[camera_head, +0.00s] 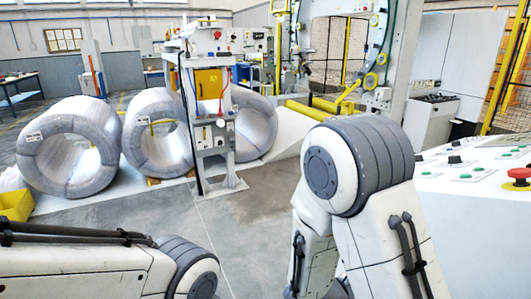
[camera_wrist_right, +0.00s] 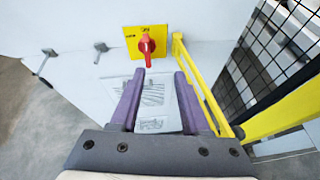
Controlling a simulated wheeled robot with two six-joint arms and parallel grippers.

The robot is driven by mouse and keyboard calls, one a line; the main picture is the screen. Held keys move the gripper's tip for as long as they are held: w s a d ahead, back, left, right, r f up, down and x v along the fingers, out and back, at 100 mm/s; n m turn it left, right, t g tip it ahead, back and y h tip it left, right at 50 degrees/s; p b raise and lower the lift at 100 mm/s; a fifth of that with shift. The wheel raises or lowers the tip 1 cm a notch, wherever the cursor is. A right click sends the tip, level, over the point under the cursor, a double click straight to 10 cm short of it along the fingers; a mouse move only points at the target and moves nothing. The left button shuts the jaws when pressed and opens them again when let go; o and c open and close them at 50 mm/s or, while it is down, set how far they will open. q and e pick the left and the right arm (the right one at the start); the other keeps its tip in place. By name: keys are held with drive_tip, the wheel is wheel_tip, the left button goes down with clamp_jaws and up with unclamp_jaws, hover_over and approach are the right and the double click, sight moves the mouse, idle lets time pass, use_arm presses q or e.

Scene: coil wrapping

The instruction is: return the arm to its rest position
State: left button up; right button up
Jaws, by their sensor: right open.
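In the head view my right arm (camera_head: 365,190) is raised and bent in the right foreground; its gripper is hidden from this view. In the right wrist view my right gripper (camera_wrist_right: 160,88) is open and empty, its two purple fingers pointing at a white panel (camera_wrist_right: 90,22). A red rotary switch (camera_wrist_right: 147,46) on a yellow plate (camera_wrist_right: 132,41) sits just beyond the fingertips, apart from them. My left arm (camera_head: 100,270) lies across the lower left of the head view, and its gripper is out of view.
A control desk (camera_head: 460,205) with a red button (camera_head: 518,175) stands close to my right arm. Wrapped coils (camera_head: 68,147) line the left, beside a machine column (camera_head: 212,110). A yellow rail (camera_wrist_right: 203,85) and a black mesh fence (camera_wrist_right: 270,50) run right of the gripper.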

drive_tip(key=s+a+r+m+g+y, duration=0.1)
drive_tip(key=s+a+m+y, duration=0.3)
drive_tip(key=a, duration=0.4)
drive_tip(key=s+a+r+m+g+y, duration=0.1)
drive_tip(key=s+a+r+m+y, duration=0.3)
drive_tip(key=a, duration=0.4)
drive_tip(key=s+a+r+m+g+y+p, duration=0.1)
drive_tip(key=s+a+r+m+g+y, duration=0.1)
drive_tip(key=s+a+m+y, duration=0.3)
drive_tip(key=s+a, duration=0.2)
drive_tip(key=a, duration=0.1)
drive_tip(key=shift+s+a+r+y, duration=0.15)
drive_tip(key=shift+a+r+y, duration=0.05)
drive_tip(key=shift+r+y, duration=0.1)
